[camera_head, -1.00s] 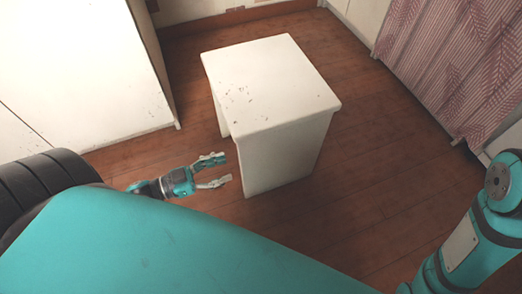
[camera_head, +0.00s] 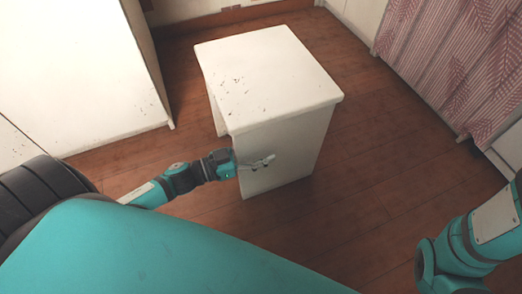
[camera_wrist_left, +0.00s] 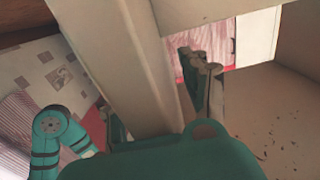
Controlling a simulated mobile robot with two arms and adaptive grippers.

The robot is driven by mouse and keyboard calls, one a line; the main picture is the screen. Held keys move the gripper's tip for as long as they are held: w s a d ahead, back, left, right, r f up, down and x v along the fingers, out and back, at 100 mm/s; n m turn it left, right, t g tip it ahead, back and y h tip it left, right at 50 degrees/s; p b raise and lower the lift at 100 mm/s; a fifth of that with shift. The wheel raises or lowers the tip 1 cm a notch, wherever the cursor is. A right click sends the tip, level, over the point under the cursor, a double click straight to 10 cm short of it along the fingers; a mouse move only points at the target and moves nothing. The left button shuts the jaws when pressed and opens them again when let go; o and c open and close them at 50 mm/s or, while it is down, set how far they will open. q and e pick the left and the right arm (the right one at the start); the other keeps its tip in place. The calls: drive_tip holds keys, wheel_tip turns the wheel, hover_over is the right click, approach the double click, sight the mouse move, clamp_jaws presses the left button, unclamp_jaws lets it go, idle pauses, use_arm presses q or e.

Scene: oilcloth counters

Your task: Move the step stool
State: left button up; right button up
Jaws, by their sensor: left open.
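The white step stool (camera_head: 265,75) stands upright on the wooden floor, with dark chips on its top. My left gripper (camera_head: 262,163) is at the stool's near side, low down, and its fingers show in front of the white side panel. In the left wrist view a pale upright part of the stool (camera_wrist_left: 155,70) runs between the spread fingers. One finger (camera_wrist_left: 206,85) shows to the right of it, and the other is mostly hidden behind my gripper body. The gripper is open; I cannot tell whether a finger touches the stool. My right gripper is out of view.
A white cabinet (camera_head: 80,75) stands left of the stool, with a narrow floor gap between them. A patterned pink curtain (camera_head: 450,60) hangs at the right. The wooden floor (camera_head: 380,150) between stool and curtain is clear.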

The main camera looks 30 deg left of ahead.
use_arm(q)
clamp_jaws()
idle(0.5)
